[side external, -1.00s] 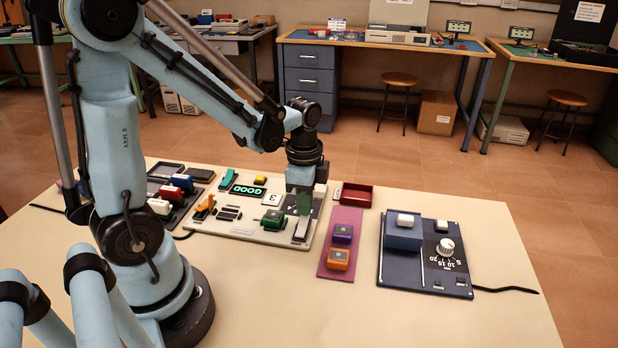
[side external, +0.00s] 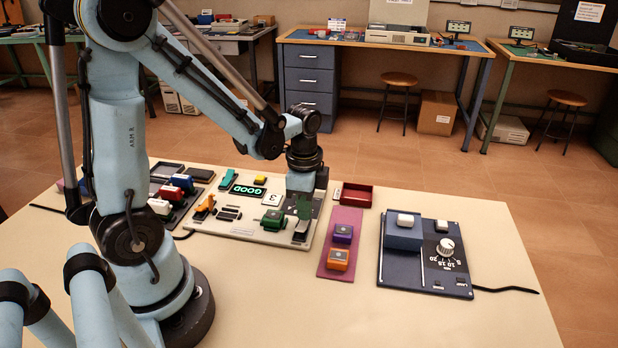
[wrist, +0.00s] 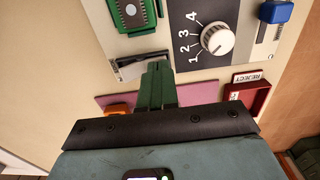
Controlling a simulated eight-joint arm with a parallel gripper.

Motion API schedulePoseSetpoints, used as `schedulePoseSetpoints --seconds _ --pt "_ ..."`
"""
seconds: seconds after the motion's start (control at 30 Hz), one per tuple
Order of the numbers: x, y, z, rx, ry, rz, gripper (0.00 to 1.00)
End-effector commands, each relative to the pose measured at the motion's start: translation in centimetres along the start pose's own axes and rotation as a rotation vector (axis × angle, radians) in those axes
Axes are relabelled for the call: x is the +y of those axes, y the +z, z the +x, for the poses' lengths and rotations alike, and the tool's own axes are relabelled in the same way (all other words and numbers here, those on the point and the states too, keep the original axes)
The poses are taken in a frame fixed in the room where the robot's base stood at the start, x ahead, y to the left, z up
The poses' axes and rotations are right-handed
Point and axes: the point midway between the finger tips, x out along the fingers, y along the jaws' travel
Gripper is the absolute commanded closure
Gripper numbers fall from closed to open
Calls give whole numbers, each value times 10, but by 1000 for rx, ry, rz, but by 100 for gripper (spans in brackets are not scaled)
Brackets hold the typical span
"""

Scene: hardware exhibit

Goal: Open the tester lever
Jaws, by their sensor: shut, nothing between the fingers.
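The tester is a cream board (side external: 240,236) with a lit GOOD display (side external: 247,191). Its lever (side external: 301,229), a pale and dark bar, is at the board's near right corner, right of a green chip socket (side external: 273,219). In the wrist view the lever (wrist: 128,70) is a silver-and-black piece below the green socket (wrist: 133,14). My gripper (side external: 303,212) points down at the lever. Its green fingers (wrist: 157,78) are together and empty, close beside the lever's right end. I cannot tell whether they touch it. The fingers hide part of that end.
A dial (wrist: 217,39) numbered 1 to 4 stands close to the fingers. A red REJECT tray (side external: 356,194) and a pink strip (side external: 338,223) with purple and orange blocks lie to the right. A dark blue panel (side external: 458,282) with a knob is farther right.

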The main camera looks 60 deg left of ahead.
Motion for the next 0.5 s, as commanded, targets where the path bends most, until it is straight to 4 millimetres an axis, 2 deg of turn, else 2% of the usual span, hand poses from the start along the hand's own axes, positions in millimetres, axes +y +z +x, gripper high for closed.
schedulePoseSetpoints --seconds 0.5 --pt "0 0 -40 0 0 0 100"
